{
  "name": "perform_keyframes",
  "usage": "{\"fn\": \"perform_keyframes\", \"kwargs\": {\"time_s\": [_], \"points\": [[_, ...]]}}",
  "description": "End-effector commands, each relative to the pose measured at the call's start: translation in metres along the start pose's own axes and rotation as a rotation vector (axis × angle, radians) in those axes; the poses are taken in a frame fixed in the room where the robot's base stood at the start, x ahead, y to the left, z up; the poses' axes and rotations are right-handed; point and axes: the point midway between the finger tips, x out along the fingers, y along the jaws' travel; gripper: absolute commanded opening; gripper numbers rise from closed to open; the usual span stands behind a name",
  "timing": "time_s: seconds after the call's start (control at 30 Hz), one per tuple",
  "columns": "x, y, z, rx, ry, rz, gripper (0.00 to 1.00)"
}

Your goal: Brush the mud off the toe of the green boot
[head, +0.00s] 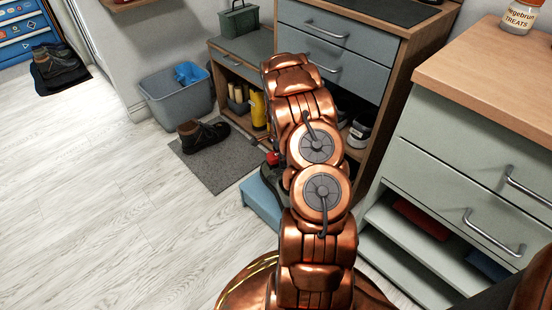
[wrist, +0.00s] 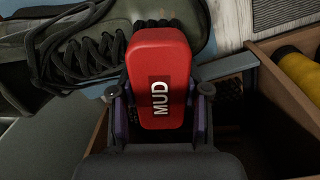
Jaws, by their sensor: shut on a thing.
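My gripper (wrist: 158,105) is shut on a red brush (wrist: 160,55) with the word MUD on its back. Dark bristles show at the brush's far edge. The green boot (wrist: 85,55), with black laces, lies beyond and to the left of the brush in the wrist view. The brush overlaps part of the boot in the picture; I cannot tell whether they touch. In the head view, a bit of the red brush (head: 272,158) shows left of my arm, which hides most of the gripper and boot.
A blue step (head: 262,205) stands beside my arm. A wooden cabinet with grey drawers (head: 335,65) is behind it. A dark shoe (head: 203,135) rests on a grey mat (head: 215,170), near a grey bin (head: 175,98). A pale green drawer unit (head: 455,165) stands right.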

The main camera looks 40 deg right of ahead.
Motion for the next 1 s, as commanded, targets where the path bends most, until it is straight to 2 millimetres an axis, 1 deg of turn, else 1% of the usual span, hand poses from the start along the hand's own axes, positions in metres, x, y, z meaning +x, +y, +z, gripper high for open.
{"fn": "perform_keyframes", "kwargs": {"time_s": [0.17, 0.5, 0.77, 1.0], "points": [[0.001, 0.002, 0.002, -0.001, 0.0, 0.004, 0.18], [0.0, 0.002, 0.025, -0.003, -0.002, 0.007, 0.18], [0.0, 0.002, 0.031, -0.001, -0.002, 0.005, 0.18], [-0.002, 0.001, 0.045, -0.002, -0.001, 0.003, 0.18]]}}
